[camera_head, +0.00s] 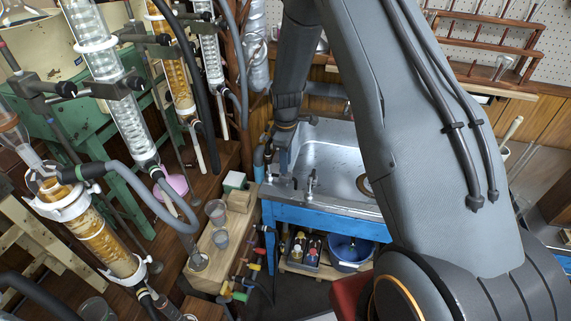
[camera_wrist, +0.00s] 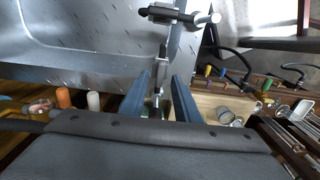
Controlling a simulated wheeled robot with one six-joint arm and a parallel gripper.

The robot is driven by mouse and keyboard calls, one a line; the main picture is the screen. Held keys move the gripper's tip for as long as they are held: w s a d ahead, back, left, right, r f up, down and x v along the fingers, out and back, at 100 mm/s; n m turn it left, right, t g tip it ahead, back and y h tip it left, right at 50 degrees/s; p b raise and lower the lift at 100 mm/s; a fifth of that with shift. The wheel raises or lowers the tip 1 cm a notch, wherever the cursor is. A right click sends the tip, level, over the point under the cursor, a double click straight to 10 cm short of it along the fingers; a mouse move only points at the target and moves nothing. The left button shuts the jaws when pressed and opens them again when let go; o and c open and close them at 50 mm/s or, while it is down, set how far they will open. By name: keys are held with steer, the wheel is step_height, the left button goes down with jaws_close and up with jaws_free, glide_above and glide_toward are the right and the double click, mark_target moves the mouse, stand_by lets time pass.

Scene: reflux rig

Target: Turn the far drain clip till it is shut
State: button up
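My gripper (camera_head: 276,156) is low over the left corner of the sink, partly hidden by my own arm. In the wrist view its two blue-grey fingers (camera_wrist: 163,78) stand apart. A small upright metal fitting (camera_wrist: 160,82) shows between them; I cannot tell whether they touch it. A metal fitting with a dark crosspiece (camera_wrist: 170,15) lies beyond the fingertips. A small metal tap (camera_head: 312,182) stands on the sink's front edge. No part is clearly recognisable as the far drain clip, and its turn position cannot be read.
The steel sink (camera_head: 330,150) sits in a blue frame (camera_head: 320,222). A wooden block (camera_head: 213,258) with beakers stands left of it. Several coloured handles (camera_head: 255,266) are below. Glass columns (camera_head: 128,110) with hoses fill the left. A blue basin (camera_head: 350,252) is under the sink.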

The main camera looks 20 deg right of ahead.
steer(key=shift+f, duration=1.05)
jaws_close()
